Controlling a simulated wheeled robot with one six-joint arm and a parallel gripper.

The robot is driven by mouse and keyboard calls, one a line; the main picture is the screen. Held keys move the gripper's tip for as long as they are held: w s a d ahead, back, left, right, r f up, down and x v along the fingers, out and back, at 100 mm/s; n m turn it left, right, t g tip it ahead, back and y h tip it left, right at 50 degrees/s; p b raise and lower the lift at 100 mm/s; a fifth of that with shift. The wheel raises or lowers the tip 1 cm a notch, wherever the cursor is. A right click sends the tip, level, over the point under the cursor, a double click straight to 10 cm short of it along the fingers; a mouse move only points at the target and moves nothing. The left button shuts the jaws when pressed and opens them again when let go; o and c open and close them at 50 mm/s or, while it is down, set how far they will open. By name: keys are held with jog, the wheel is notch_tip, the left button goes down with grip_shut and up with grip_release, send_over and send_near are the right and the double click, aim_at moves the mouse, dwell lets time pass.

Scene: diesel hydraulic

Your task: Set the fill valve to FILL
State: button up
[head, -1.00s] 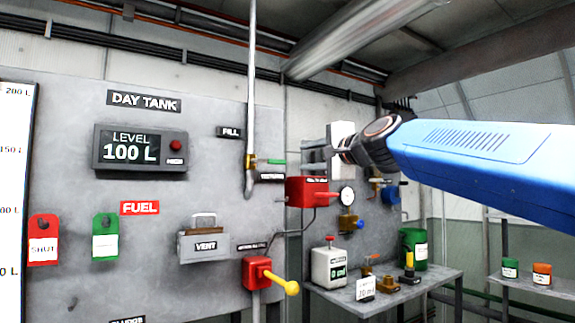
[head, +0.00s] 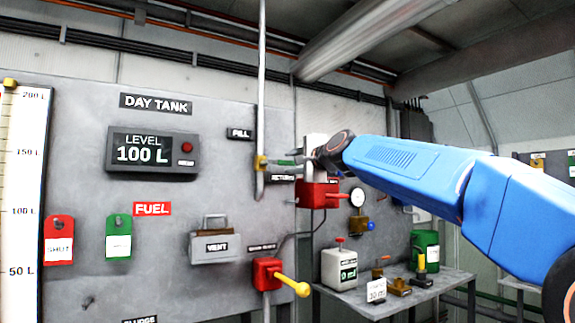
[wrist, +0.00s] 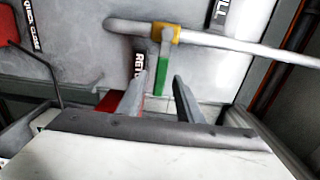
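The fill valve (head: 261,163) is a brass body on a vertical grey pipe beside the FILL label (head: 239,133). Its green lever sticks out to the right, square to the pipe. The wrist view shows the brass body (wrist: 163,31) and the green lever (wrist: 160,76) pointing down the picture from it. My gripper (head: 290,164) is in front of the panel at the lever. In the wrist view its two fingers (wrist: 161,82) are apart, with the lever's end showing between them. I cannot tell whether either finger touches the lever.
A red box (head: 318,194) sits just below my gripper, with a gauge (head: 357,197) to its right. A red valve with a yellow lever (head: 290,284) is lower on the panel. A bench (head: 425,288) with cans stands at right.

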aim_at(288, 163)
jog(key=shift+x, duration=1.5)
grip_shut()
